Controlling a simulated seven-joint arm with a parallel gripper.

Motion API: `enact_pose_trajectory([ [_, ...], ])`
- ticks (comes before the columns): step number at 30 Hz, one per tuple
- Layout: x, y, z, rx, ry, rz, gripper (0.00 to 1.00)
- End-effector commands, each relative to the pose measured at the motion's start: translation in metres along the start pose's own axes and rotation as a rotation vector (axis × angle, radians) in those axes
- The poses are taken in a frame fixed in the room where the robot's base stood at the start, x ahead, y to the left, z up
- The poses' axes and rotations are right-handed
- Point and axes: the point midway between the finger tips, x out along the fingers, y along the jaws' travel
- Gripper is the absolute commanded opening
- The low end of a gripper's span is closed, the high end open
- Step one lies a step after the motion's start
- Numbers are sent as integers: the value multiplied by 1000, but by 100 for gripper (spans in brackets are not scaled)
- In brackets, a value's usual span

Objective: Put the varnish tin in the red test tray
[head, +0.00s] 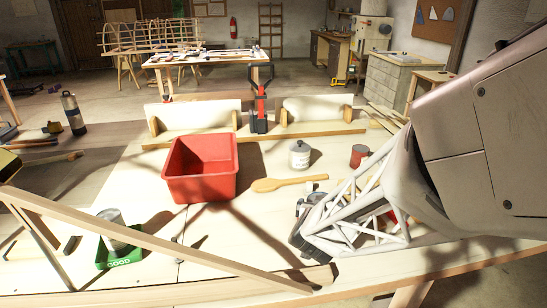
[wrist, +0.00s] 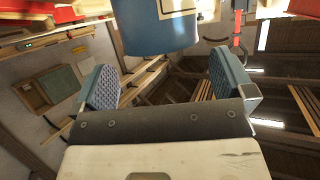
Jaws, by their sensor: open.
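The red tray (head: 192,187) stands on the pale bench left of centre, its floor in view and nothing seen in it. My gripper (head: 299,222) is low over the bench, right of and nearer than the tray. It is open; in the wrist view its two pads (wrist: 163,78) stand wide apart with nothing between them. A blue tin with a pale label (wrist: 158,28) shows just past the fingertips. I cannot read its label or pick it out clearly in the head view. A grey-white tin (head: 299,157) and a dark red tin (head: 359,156) stand farther back.
A green tray marked GOOD (head: 124,257) holds a grey tin (head: 113,230) at front left. A long wooden lath (head: 150,242) crosses the front. A red and black clamp (head: 260,110) stands behind.

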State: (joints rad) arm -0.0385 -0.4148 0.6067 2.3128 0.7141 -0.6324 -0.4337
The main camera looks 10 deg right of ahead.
Motion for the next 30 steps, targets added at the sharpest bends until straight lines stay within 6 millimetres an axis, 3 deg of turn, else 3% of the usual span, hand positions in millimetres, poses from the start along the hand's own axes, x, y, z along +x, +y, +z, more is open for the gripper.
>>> enact_pose_trajectory([
  [6,-35,-1,-1,-1,2,-3,100],
  [12,-57,0,0,0,0,-2,100],
  [18,-67,0,0,0,0,-1,100],
  [30,-68,0,0,-1,0,0,100],
])
